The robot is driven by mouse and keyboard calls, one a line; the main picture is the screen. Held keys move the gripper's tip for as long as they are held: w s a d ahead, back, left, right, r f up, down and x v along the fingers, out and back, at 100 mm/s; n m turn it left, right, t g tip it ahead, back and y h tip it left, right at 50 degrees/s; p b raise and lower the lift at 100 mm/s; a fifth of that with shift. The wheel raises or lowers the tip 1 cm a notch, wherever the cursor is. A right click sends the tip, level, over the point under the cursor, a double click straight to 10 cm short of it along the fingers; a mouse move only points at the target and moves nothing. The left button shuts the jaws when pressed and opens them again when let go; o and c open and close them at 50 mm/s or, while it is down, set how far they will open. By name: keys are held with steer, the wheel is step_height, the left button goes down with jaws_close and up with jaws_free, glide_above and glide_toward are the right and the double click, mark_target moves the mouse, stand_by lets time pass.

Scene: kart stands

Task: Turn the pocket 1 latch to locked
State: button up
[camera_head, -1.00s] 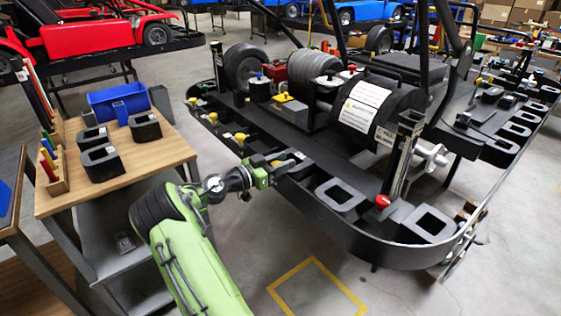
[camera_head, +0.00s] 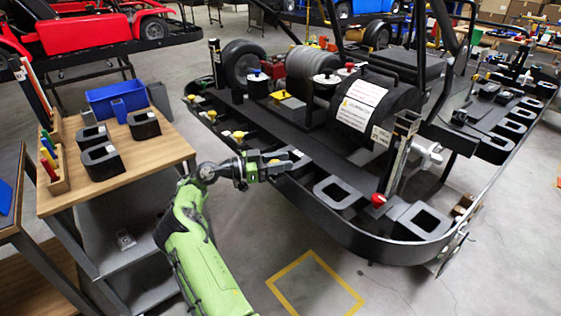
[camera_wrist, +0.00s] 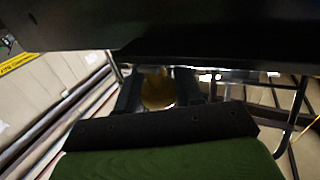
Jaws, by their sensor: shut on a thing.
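A yellow round latch knob (camera_wrist: 158,90) sits between the two dark fingers of my gripper in the wrist view. My gripper (camera_wrist: 160,92) is shut on it. In the head view my gripper (camera_head: 280,164) is at the near edge of the black kart stand (camera_head: 330,220), and the held knob is mostly hidden there by the fingers. Other yellow knobs, such as one (camera_head: 239,136) to the left, stand along the same edge. I cannot read a pocket number or tell the latch's angle.
A wooden table (camera_head: 130,175) at the left holds black blocks (camera_head: 102,162) and a blue bin (camera_head: 110,100). Black square holders (camera_head: 425,221) and a red knob (camera_head: 378,199) are on the stand to the right. The floor with a yellow outline (camera_head: 315,285) is clear.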

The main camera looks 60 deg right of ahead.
steer(key=shift+r, duration=0.2)
steer(key=o, duration=1)
steer(key=shift+f, duration=0.1)
steer(key=p+v, duration=0.2)
steer(key=v, duration=1.3)
steer(key=shift+w+a, duration=0.15)
steer(key=shift+w, duration=0.15)
